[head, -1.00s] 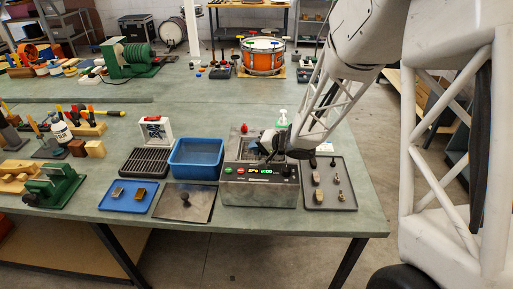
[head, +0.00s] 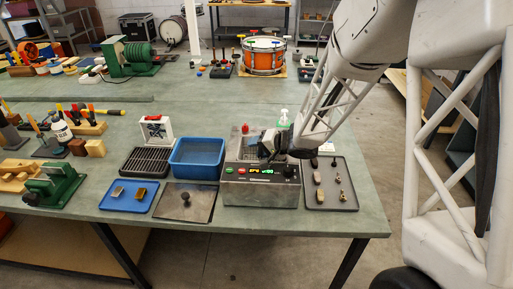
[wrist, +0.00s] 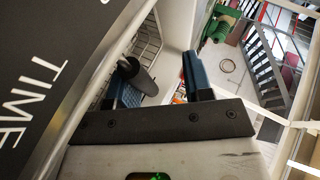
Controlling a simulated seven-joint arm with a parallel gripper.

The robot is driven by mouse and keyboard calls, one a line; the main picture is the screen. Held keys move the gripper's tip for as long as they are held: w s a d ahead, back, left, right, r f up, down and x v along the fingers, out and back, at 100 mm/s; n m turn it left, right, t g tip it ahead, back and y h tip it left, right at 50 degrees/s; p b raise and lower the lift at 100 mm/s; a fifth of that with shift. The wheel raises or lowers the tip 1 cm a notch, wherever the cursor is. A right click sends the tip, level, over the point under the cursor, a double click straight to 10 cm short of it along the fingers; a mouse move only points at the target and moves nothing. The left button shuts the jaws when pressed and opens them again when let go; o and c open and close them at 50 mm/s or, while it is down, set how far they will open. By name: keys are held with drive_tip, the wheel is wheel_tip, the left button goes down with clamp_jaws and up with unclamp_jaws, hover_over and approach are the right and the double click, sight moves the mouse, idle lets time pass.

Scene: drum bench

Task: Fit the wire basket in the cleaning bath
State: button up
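The cleaning bath (head: 260,190) is a steel box with a lit display, near the front edge of the bench in the head view. My gripper (head: 267,148) is low over its top and hides much of the opening. In the wrist view, the wire basket (wrist: 148,42) shows in part as a light wire mesh beside the bath's dark "TIME" panel (wrist: 40,85). My gripper's blue fingers (wrist: 160,85) stand apart. A dark grey handle-like cylinder (wrist: 143,80) lies by the left finger, with a gap to the right one. How deep the basket sits is hidden.
A blue tub (head: 197,176) stands left of the bath, with a black rack (head: 150,161) beyond it. A steel lid with a black knob (head: 200,210) lies in front of the tub. A grey tray of small parts (head: 330,200) is close on the right.

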drive_tip(key=v, duration=0.4)
drive_tip(key=f+v, duration=0.1)
drive_tip(key=v, duration=0.2)
drive_tip(key=shift+s+d+f, duration=0.15)
drive_tip(key=shift+s+d, duration=0.05)
drive_tip(key=shift+d, duration=0.1)
drive_tip(key=shift+s+d+r, duration=0.1)
drive_tip(key=shift+r, duration=0.55)
drive_tip(key=shift+r, duration=0.1)
drive_tip(key=shift+r, duration=0.1)
